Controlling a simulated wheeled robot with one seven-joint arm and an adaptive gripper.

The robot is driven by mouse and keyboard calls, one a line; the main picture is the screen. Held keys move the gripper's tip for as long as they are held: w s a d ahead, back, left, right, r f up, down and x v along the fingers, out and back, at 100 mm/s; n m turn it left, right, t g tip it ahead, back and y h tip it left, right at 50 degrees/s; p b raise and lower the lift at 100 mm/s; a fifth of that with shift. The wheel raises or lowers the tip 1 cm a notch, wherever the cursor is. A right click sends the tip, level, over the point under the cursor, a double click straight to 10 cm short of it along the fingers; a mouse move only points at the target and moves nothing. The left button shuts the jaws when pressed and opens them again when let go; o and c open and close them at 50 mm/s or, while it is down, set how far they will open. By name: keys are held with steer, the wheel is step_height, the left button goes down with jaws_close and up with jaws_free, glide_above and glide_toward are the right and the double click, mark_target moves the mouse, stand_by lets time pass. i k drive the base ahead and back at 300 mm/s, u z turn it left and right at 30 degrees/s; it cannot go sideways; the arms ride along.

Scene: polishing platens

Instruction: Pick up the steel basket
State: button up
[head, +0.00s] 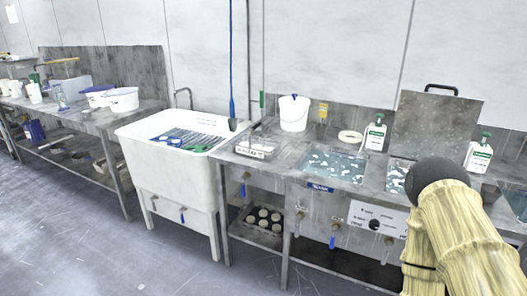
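I cannot make out a steel basket for certain. A small shallow rectangular container (257,147) with a pale label on its front stands on the steel bench (285,158), near the bench's left end. It looks wire-sided or clear; its material is too small to tell. My arm, in a tan ribbed cover with a black rounded part, rises at the lower right. It hides part of the bench's right side. No gripper fingers show, so I cannot see whether they hold anything.
A white sink (165,172) stands left of the bench. A white bucket (293,113), pump bottles (375,133) and a water-filled tank (335,164) are on the bench. A steel lid (435,122) stands open behind a second tank (397,177). Grey floor (90,255) is clear in front.

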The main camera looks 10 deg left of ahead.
mark_target(255, 153)
steer(key=k, duration=0.6)
steer(key=u, duration=0.55)
steer(key=i, duration=0.65)
steer(key=u, duration=0.9)
steer(key=i, duration=1.05)
steer(key=z, duration=0.4)
steer(key=i, duration=0.9)
steer(key=z, duration=0.55)
